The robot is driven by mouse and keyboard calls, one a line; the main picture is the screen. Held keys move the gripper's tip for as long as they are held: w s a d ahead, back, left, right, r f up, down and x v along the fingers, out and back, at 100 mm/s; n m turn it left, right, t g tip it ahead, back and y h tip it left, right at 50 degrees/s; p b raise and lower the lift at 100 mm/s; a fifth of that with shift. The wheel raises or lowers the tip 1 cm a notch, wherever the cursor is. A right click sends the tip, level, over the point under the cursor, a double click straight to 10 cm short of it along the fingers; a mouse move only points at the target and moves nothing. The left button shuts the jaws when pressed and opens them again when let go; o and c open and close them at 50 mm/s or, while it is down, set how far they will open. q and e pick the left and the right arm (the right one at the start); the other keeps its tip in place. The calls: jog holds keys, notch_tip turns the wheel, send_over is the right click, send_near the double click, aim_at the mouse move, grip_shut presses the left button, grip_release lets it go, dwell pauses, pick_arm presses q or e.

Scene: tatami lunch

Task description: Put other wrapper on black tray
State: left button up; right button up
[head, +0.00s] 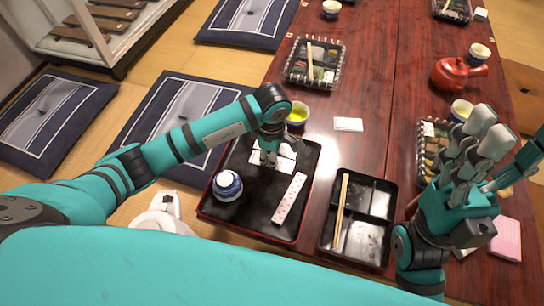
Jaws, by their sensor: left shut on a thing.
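The black tray (215,208) lies on the red-brown table at centre left. My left gripper (269,160) is over its far part, shut on a white wrapper (286,149) that shows on both sides of the fingers. Whether this wrapper touches the tray is hard to tell. A long white wrapper with small pink marks (289,200) lies on the right part of the tray. My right gripper (508,148) is raised at the right, with its fingers apart and nothing seen between them.
A blue and white lidded cup (227,185) stands on the tray's left side. A divided black box with chopsticks (376,212) is right of the tray. A white card (348,124) and a red teapot (453,74) are farther back.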

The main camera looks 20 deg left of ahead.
pick_arm(q)
jog(key=o, duration=0.4)
